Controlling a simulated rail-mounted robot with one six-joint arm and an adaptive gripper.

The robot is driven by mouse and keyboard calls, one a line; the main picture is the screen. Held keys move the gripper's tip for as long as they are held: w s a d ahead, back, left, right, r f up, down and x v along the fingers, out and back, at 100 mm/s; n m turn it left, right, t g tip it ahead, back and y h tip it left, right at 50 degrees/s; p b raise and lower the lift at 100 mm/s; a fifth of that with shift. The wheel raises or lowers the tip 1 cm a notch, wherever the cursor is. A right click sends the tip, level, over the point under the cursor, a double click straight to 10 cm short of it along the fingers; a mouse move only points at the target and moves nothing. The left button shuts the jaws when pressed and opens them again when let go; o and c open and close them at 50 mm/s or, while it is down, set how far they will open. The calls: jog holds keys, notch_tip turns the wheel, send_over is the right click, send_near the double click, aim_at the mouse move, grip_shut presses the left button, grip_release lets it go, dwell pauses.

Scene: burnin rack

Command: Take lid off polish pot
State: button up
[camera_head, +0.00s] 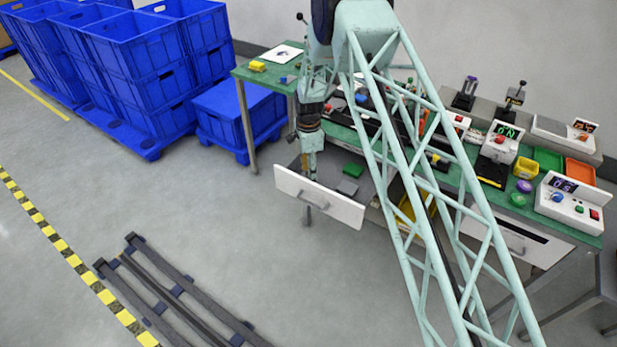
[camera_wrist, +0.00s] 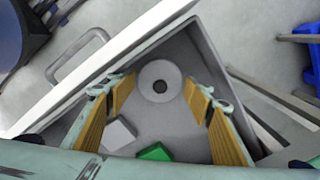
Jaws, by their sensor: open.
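My gripper (camera_head: 311,172) points down into an open drawer (camera_head: 318,202) under the green bench. In the wrist view, my gripper (camera_wrist: 160,92) is open, with yellow-padded fingers spread to either side. A round pale-grey thing (camera_wrist: 160,70) with a dark round centre lies between and below the fingertips, near the drawer's front corner. It may be the lidded polish pot, but I cannot tell whether it is a pot, a lid or a ring. No contact with it shows. In the head view it is not clearly visible.
A grey block (camera_wrist: 119,133) and a green block (camera_wrist: 154,152) also lie in the drawer. The white drawer front (camera_wrist: 90,62) and the drawer walls stand close around the fingers. Devices and small containers, including a yellow one (camera_head: 524,171), crowd the bench right.

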jog(key=shift+c, duration=0.6)
jog(key=c, duration=0.4)
jog(key=shift+r+p, duration=0.45)
jog(key=shift+r, duration=4.55)
